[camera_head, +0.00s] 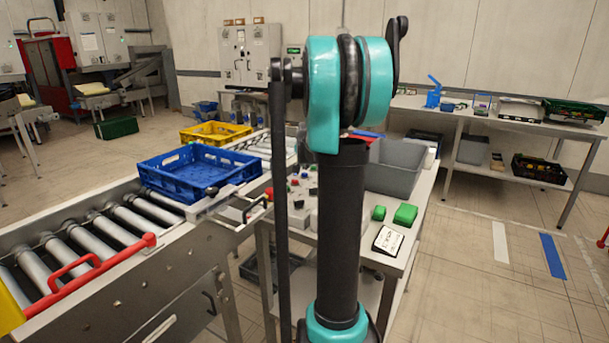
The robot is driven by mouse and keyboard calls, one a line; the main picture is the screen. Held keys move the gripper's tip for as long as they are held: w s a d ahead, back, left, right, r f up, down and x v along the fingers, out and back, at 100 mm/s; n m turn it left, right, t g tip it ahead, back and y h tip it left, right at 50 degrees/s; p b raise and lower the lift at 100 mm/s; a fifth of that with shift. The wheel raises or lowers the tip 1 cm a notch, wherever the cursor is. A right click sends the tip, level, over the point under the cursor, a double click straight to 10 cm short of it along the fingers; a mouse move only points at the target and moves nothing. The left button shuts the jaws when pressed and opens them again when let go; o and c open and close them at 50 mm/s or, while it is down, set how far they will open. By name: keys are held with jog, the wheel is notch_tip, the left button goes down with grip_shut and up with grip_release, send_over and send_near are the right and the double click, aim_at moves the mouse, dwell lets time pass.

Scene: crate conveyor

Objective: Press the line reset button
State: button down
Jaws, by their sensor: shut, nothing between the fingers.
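A grey control box (302,215) with several small coloured buttons and knobs stands on the workbench (372,262) beside the conveyor, just left of my arm's black upright link. Red, green and dark or blue spots show on it. They are too small to tell which is the line reset button, and my arm hides part of the box. A red knob also shows at the conveyor's near side (268,193). My gripper cannot be made out in this view; only my teal and black arm links show.
A blue crate (166,190) sits on the roller conveyor (80,245), with a yellow crate (214,140) behind. A grey bin (396,178), green blocks (405,214) and a label card (388,241) are on the workbench.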

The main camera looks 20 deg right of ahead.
jog(key=shift+f, duration=0.15)
jog(key=shift+f, duration=0.3)
jog(key=shift+f, duration=0.45)
dwell(0.9)
jog(key=shift+r, duration=0.9)
jog(key=shift+r, duration=2.5)
